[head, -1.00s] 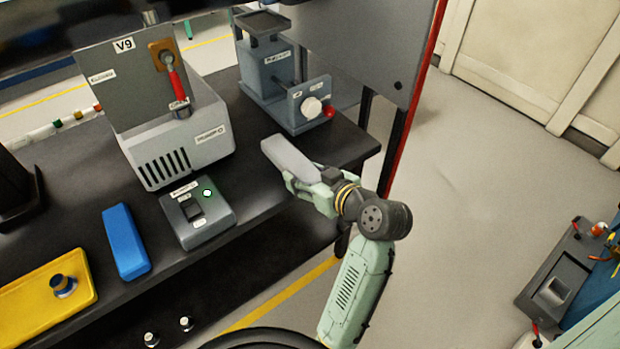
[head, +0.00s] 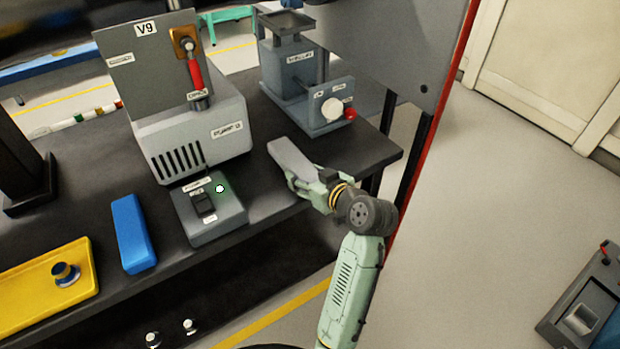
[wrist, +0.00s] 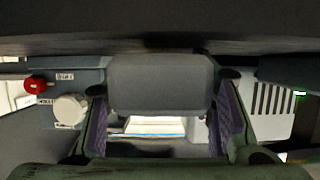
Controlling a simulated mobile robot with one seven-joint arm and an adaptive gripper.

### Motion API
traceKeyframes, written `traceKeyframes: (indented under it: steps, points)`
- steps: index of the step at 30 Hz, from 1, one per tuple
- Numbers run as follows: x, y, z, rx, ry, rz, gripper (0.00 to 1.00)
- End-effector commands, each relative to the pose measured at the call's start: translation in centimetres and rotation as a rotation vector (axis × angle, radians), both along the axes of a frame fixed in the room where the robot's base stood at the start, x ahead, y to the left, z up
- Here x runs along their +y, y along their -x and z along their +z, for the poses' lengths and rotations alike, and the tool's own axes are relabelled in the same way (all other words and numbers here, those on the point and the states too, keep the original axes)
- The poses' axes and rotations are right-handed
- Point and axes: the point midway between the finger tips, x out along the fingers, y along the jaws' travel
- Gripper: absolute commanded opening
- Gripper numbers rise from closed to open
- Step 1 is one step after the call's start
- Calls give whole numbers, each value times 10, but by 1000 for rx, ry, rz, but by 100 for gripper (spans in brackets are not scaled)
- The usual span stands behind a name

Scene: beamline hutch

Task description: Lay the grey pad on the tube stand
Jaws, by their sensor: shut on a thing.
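The grey pad (head: 291,158) is a flat, light grey slab, tilted in the head view. My gripper (head: 309,186) is shut on its near end and holds it over the right part of the black bench. The pad (wrist: 160,85) also fills the middle of the wrist view, between the two fingers. A grey-blue stand with a flat tray-like top (head: 287,22) is at the back right of the bench, beyond the pad. It looks like the tube stand, but its label is too small to read surely. The pad is apart from it.
A white knob (head: 332,109) and red button sit on the unit before the stand. A grey box with a V9 panel (head: 146,60) and a switch box (head: 207,210) are left of my gripper. A blue block (head: 133,233) and yellow tray (head: 80,290) lie further left.

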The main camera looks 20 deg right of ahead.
Motion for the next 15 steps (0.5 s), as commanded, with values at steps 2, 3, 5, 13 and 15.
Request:
traceKeyframes:
  steps: [2, 3, 5, 13, 15]
  points:
    - [1, -2, -3, -2, 1, 1, 5]
    - [1, -3, -4, -2, 1, 1, 5]
    - [1, -4, -5, -1, 2, 1, 5]
    - [2, -5, -8, 4, 1, 1, 5]
    - [2, -5, -9, 5, 0, 1, 51]
